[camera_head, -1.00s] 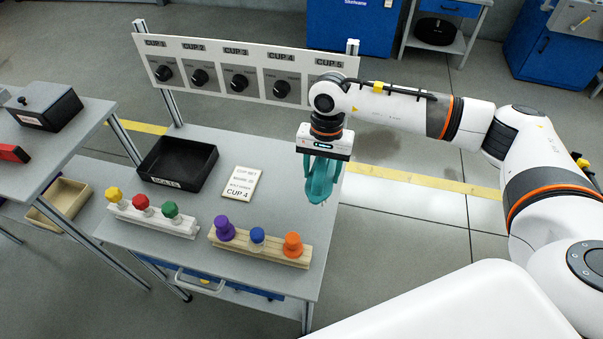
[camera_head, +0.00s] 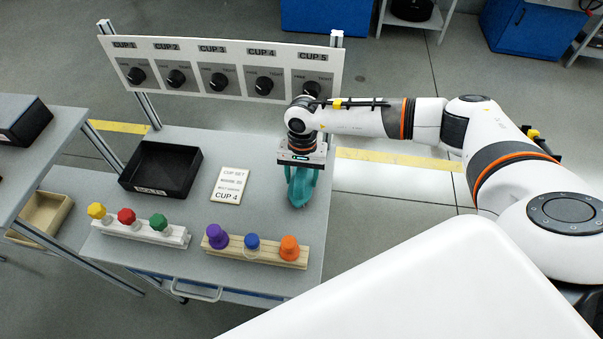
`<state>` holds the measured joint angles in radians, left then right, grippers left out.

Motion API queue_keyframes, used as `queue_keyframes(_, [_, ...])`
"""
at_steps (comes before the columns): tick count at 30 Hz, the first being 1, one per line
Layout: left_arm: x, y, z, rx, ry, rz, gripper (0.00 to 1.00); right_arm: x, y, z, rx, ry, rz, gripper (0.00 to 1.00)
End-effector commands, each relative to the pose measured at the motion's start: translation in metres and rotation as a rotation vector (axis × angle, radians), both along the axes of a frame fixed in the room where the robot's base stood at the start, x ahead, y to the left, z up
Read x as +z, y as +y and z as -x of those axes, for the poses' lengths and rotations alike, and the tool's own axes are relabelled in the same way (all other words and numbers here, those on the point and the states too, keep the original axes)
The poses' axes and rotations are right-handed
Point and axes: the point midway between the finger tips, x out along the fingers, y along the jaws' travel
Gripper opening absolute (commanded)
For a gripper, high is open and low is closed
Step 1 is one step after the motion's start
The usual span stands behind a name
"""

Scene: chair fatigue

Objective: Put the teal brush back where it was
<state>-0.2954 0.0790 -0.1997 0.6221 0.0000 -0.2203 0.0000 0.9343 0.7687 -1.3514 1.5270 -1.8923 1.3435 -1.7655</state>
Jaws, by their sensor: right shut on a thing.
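My right gripper (camera_head: 301,172) is over the right end of the grey workbench (camera_head: 262,212), pointing down. It is shut on the teal brush (camera_head: 301,187), which sits below the white gripper body. The jaws themselves are hard to make out against the teal. The brush is close to the bench top, right of the CUP 4 card; I cannot tell whether it touches. My left gripper is not in view.
A black tray (camera_head: 160,190) and a card (camera_head: 231,186) lie on the bench. A white rack (camera_head: 140,233) and a wooden rack (camera_head: 255,250) hold coloured knobs along the front. A dial panel (camera_head: 220,68) stands behind. The bench between card and gripper is clear.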

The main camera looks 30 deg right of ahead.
Motion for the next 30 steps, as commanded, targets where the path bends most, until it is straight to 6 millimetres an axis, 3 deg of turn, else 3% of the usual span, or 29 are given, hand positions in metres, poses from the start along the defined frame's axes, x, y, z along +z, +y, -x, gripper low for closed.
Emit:
queue_keyframes(3, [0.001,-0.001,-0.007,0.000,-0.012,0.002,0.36,-0.001,0.000,-0.001,0.000,-0.001,0.000,0.33])
queue_keyframes(9, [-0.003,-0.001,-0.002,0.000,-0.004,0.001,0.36,-0.004,0.000,0.000,0.000,-0.001,0.000,0.33])
queue_keyframes(10, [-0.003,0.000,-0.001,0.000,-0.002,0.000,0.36,-0.004,0.000,0.000,0.000,-0.001,0.000,0.56])
queue_keyframes(14, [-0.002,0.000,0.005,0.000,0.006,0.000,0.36,-0.003,0.000,0.000,0.000,-0.001,0.001,0.76])
queue_keyframes(25, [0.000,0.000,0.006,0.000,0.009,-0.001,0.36,0.002,-0.001,-0.001,0.000,-0.002,0.000,0.76])
queue_keyframes(30, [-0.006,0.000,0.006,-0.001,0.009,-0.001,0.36,0.029,-0.003,-0.004,0.000,-0.005,0.000,0.76])
